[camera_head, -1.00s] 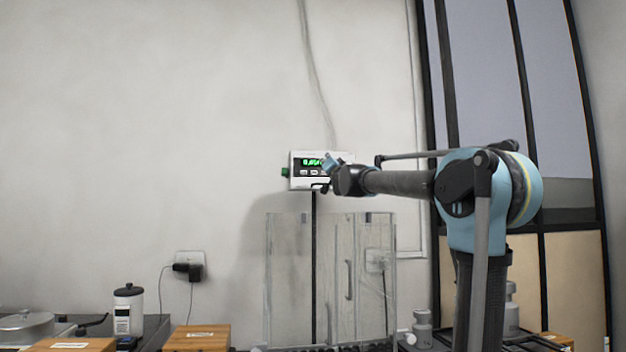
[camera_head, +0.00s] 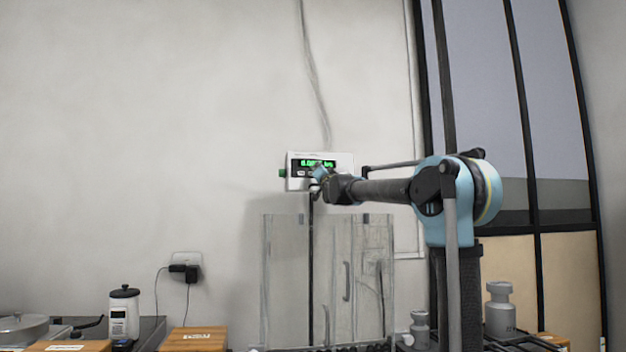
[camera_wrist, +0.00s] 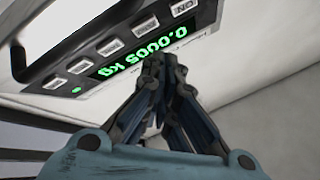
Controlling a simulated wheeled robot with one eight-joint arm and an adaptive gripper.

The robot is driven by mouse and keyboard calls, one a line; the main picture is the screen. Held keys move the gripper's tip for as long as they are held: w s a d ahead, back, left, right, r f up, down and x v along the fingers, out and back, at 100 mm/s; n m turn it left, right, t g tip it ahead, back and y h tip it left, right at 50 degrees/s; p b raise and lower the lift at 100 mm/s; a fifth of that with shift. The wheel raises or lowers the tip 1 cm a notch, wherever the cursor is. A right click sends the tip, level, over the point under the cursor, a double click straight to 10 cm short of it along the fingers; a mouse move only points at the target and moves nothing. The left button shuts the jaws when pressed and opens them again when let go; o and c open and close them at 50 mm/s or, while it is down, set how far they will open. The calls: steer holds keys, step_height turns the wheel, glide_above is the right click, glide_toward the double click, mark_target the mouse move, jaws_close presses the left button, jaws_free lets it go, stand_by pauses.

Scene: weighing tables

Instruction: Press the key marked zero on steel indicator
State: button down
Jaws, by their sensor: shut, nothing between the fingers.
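The steel indicator (camera_head: 343,160) is a pale box on a black post against the wall, with a lit green display. In the wrist view the indicator (camera_wrist: 222,12) appears upside down. Its display (camera_wrist: 143,53) reads about 0.0005 kg, and a row of several pale keys (camera_wrist: 110,47) runs along it. The end key (camera_wrist: 184,8) looks marked ON; I cannot read which key is marked zero. My gripper (camera_head: 318,172) is in front of the indicator and covers part of its face. In the wrist view my gripper (camera_wrist: 162,62) is shut and empty, its tips by the display edge; contact cannot be told.
A clear glass-panelled enclosure (camera_head: 283,285) stands below the indicator. A white bottle (camera_head: 124,302), wooden boxes (camera_head: 195,338) and a metal pan (camera_head: 22,325) are at lower left. Metal weights (camera_head: 500,308) stand at lower right. A plug socket (camera_head: 186,258) is on the wall.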

steer(key=shift+w+a+f, duration=0.15)
steer(key=shift+w, duration=0.3)
steer(key=shift+w+a+f, duration=0.1)
steer(key=shift+w+f, duration=0.05)
steer(key=shift+w, duration=0.3)
steer(key=shift+w, duration=0.1)
stand_by(0.8)
steer(key=shift+w+a, duration=0.1)
steer(key=shift+w, duration=0.1)
steer(key=shift+w+a+f, duration=0.1)
steer(key=shift+w+f, duration=0.05)
steer(key=shift+w, duration=0.2)
stand_by(0.9)
steer(key=shift+s, duration=0.1)
steer(key=shift+s+d+r, duration=0.2)
steer(key=shift+s+r, duration=0.05)
steer(key=shift+s, duration=0.4)
steer(key=shift+s, duration=0.1)
steer(key=s, duration=0.1)
steer(key=s+d+r, duration=0.1)
steer(key=s, duration=0.2)
steer(key=shift+s+d+r, duration=0.15)
steer(key=shift+s+d, duration=0.05)
stand_by(0.5)
